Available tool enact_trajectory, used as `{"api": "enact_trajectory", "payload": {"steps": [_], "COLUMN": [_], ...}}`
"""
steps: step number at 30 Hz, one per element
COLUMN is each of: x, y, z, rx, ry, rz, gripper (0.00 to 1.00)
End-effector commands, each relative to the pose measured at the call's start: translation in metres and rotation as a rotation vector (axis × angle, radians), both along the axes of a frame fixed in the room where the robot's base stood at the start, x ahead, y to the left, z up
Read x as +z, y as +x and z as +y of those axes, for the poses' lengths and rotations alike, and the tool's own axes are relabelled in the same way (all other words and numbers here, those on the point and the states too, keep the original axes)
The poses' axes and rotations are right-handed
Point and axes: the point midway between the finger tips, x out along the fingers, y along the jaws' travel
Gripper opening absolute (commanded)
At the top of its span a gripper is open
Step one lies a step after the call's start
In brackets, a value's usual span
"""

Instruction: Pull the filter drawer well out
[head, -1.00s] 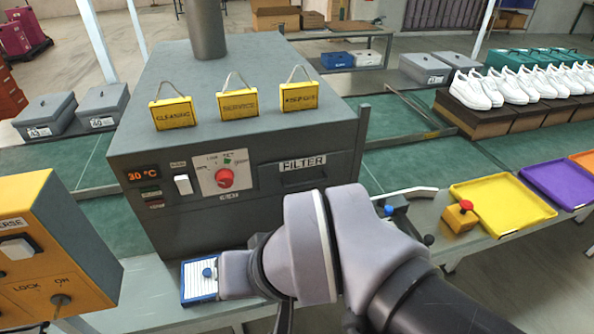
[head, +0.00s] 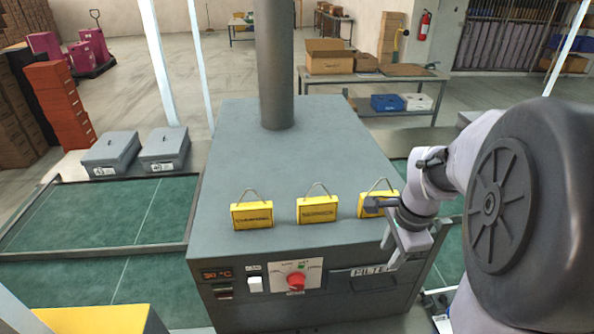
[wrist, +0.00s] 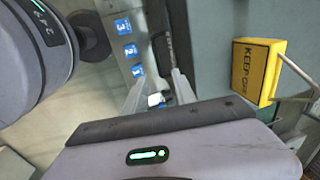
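The filter drawer (head: 374,284) is at the right end of the grey machine's front face in the head view, below the FILTER label. It looks flush with the face, and my gripper partly overlaps the label. My gripper (head: 391,250) is in front of the machine's top right edge, above the drawer and near the right-hand yellow sign (head: 370,206). In the wrist view my gripper's two fingers (wrist: 158,76) are spread apart with nothing held between them. I cannot make out the drawer there.
The grey machine (head: 235,175) carries two more yellow signs, CLEANING (head: 252,215) and SERVICE (head: 317,210). A red knob (head: 296,281) and white switch (head: 255,284) are left of the drawer. Blue numbered tiles (wrist: 130,50) show in the wrist view. Grey boxes (head: 110,152) stand at left.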

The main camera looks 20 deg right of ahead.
Motion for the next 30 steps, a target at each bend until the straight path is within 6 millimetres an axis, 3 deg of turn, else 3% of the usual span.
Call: {"api": "enact_trajectory", "payload": {"steps": [5,12,18,24,30], "x": [-0.04,-0.112,-0.154,-0.173,-0.175], "y": [0.004,0.016,0.025,0.029,0.029], "z": [-0.003,-0.006,-0.007,-0.009,-0.009], "rx": [-0.016,-0.014,-0.011,-0.013,-0.012], "ry": [0.007,0.008,0.006,0.005,0.004], "rz": [0.009,0.008,0.007,0.005,0.004], "gripper": [0.33,0.33,0.33,0.33,0.33]}}
